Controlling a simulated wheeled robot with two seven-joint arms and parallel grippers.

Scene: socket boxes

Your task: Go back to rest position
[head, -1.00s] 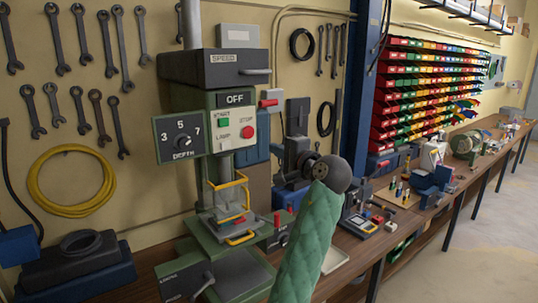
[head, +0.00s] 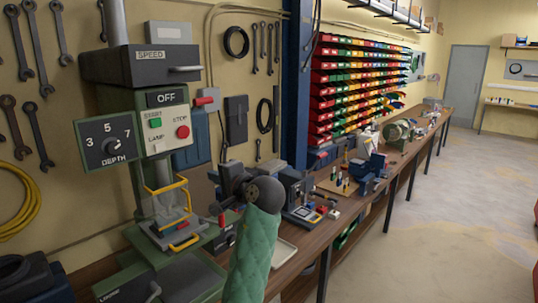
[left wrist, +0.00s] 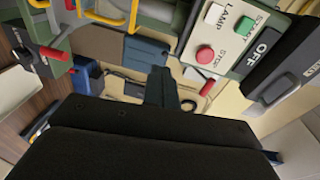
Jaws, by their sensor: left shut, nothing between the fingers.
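My left arm comes up from the bottom of the head view in a green padded sleeve with a dark round joint at its end. My left gripper shows in the left wrist view (left wrist: 160,88) as a dark body with its fingers together and nothing between them. In the head view the fingertips are hard to tell from the dark parts behind the joint. The arm is in front of the bench, just right of the green drill press (head: 165,185). My right gripper is not in view.
The drill press has a yellow guard (head: 172,203) and a red stop button (head: 183,132). A wooden bench (head: 350,207) runs back to the right with small machines on it. Coloured bins (head: 365,85) hang above. The floor (head: 450,220) on the right is clear.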

